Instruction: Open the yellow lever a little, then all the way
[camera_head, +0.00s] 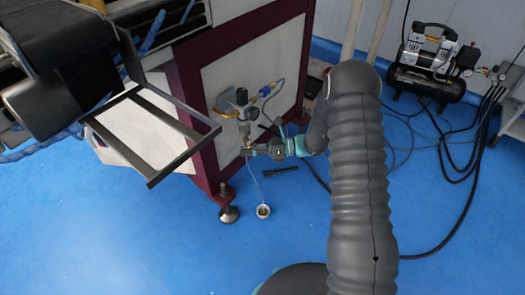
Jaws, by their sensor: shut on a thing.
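A small valve assembly (242,108) is mounted on the side panel of the machine, with yellow parts and a blue fitting. My gripper (249,151) reaches in from the right and is shut at the lower end of this assembly. The yellow lever is small and mostly hidden at my fingers, so its angle cannot be told. A thin pale line, looking like a stream, runs from below my fingertips down to a small white cup (263,211) on the floor.
The machine (250,65) has a dark red frame and a levelling foot (228,214). A black metal bracket (150,135) juts out at left. A dark tool (281,169) lies on the blue floor. A compressor (430,65) with hoses stands at upper right.

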